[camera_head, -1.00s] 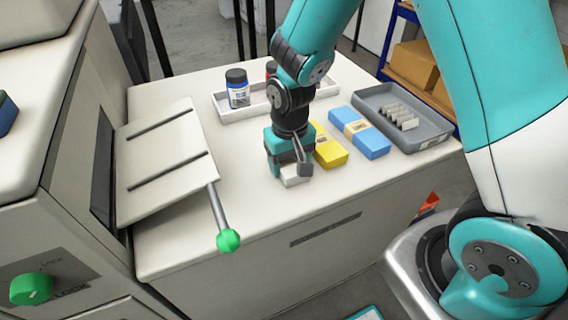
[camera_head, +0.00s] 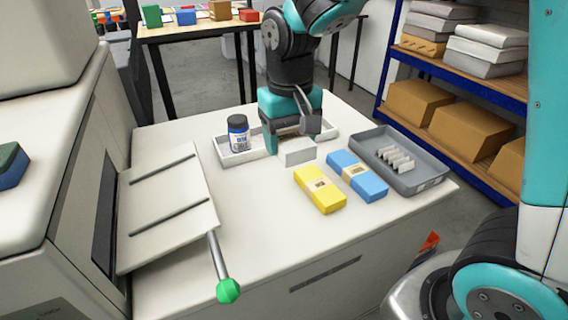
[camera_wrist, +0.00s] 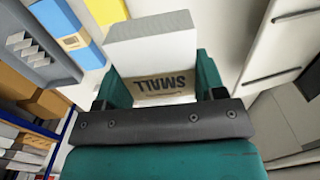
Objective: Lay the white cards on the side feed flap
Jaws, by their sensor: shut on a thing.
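My gripper (camera_head: 292,142) is shut on the white cards (camera_head: 299,157), a small white block. It holds them above the tabletop, behind the yellow pack. In the wrist view the white cards (camera_wrist: 152,50) sit between the teal fingers, with a brown band reading "SMALL". The side feed flap (camera_head: 165,210) is a pale sloping plate with two dark slots, at the left of the table. It is empty, and my gripper is to its right, apart from it. Part of the flap also shows at the right of the wrist view (camera_wrist: 293,45).
A yellow pack (camera_head: 320,190) and a blue pack (camera_head: 358,176) lie right of centre. A grey tray (camera_head: 432,182) with small white pieces is at the right. A green-knobbed lever (camera_head: 228,290) sticks out beside the flap.

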